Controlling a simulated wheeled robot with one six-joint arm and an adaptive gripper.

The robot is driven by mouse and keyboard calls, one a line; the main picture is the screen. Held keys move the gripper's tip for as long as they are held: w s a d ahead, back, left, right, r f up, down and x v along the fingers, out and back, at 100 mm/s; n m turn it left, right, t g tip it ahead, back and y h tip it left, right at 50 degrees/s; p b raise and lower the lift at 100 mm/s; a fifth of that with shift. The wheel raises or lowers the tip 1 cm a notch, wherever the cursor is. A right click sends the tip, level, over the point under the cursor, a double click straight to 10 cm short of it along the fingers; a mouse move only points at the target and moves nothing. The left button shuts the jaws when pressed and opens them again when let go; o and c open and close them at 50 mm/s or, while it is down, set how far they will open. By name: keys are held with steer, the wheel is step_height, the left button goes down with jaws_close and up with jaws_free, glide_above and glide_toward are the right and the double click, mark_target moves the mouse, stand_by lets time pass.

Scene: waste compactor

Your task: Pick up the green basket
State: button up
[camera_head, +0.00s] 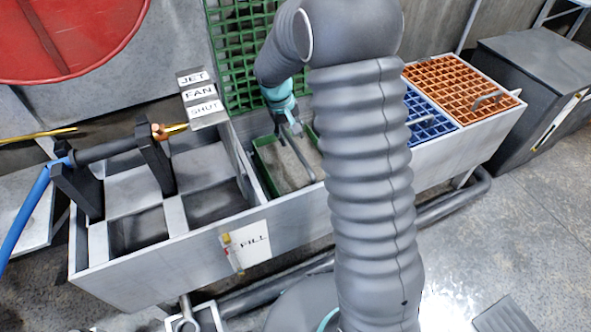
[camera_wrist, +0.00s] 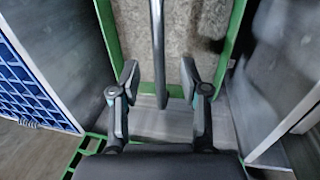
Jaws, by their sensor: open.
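The green basket (camera_head: 264,176) sits in a bay of the long grey trough, left of the blue grid. It holds a rough grey-brown mass. A grey bar handle (camera_head: 304,160) runs over it. My gripper (camera_head: 289,125) is above the basket, partly hidden by my arm. In the wrist view, the basket's green rim (camera_wrist: 229,50) shows on both sides. The handle (camera_wrist: 158,40) runs down between the two fingers of my gripper (camera_wrist: 158,75). The fingers are open and stand apart from the bar, one on each side. My arm hides the basket's right part in the head view.
A green grid (camera_head: 240,60) stands upright behind the bay. Blue (camera_head: 428,118) and orange (camera_head: 455,88) grids lie to the right. Open compartments (camera_head: 210,198), a torch-like tool (camera_head: 105,150) and a red disc (camera_head: 60,35) are on the left. A dark cabinet (camera_head: 530,70) stands far right.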

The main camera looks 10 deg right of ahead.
mark_target(294, 145)
steer(key=shift+w+d+f, duration=0.15)
steer(key=shift+d+f, duration=0.05)
steer(key=shift+f, duration=0.8)
steer(key=shift+w+d+f, duration=0.1)
steer(key=shift+d+f, duration=0.1)
steer(key=shift+f, duration=0.85)
steer(key=shift+w+d+f, duration=0.15)
steer(key=shift+d+f, duration=0.05)
steer(key=shift+f, duration=0.8)
steer(key=shift+r, duration=0.1)
jaws_close()
